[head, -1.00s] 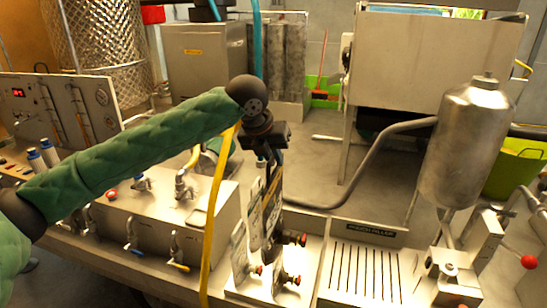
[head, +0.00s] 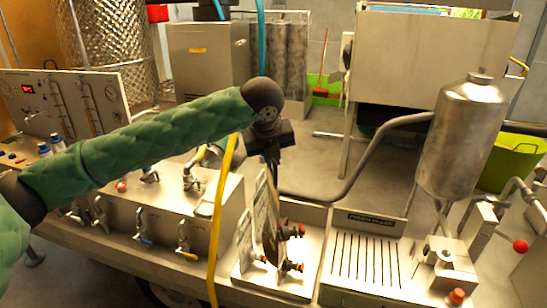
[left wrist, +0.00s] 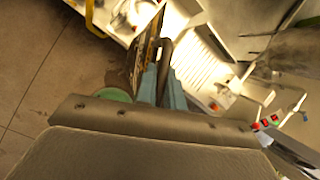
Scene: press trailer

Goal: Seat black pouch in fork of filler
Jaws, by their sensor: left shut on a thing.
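My left gripper (head: 272,155) is shut on a dark, flat pouch (head: 271,228), taken as the black pouch, which hangs nearly edge-on below it. In the left wrist view the pouch (left wrist: 146,48) shows as a narrow dark panel by the bluish fingers (left wrist: 160,88). The pouch hangs over a pale tray (head: 290,285) with lighter pouches (head: 244,245) and red caps (head: 295,267); whether it touches them I cannot tell. The filler (head: 440,262) stands to the right, below a steel tank. Its fork is not clearly visible. My right gripper is not in view.
A slotted drain plate (head: 365,252) with a label plate (head: 370,220) lies between the tray and filler. The steel tank (head: 466,135) and grey hose (head: 385,145) rise behind. A yellow hose (head: 218,215) hangs left of the tray. A valve box (head: 165,215) stands farther left.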

